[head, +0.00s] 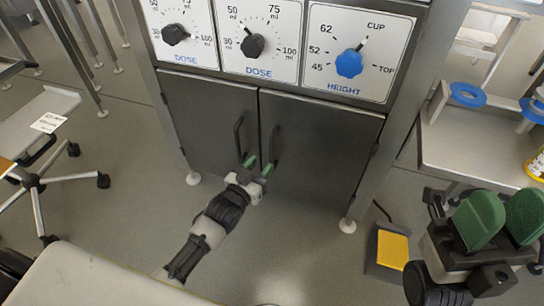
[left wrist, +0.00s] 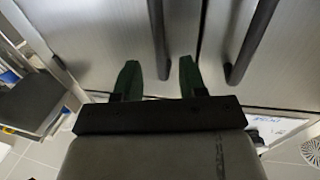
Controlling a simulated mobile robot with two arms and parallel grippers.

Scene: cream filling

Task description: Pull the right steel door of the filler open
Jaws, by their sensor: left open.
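The filler's right steel door (head: 325,150) stands closed beside the left steel door (head: 205,115). Its dark upright bar handle (head: 273,143) is near the centre seam, beside the left door's handle (head: 238,135). My left gripper (head: 259,166) is open, its green fingertips at the lower part of the right handle. In the left wrist view, the gripper (left wrist: 158,78) has one handle (left wrist: 157,35) lined up between its fingers; the other handle (left wrist: 252,40) is to the right, outside them. Whether the fingers touch the bar is unclear. My right gripper (head: 502,215) is at the lower right, away from the doors.
Dose and height dials (head: 254,45) sit above the doors. A yellow-topped pedal (head: 393,248) is on the floor to the right. Floor before the doors is clear.

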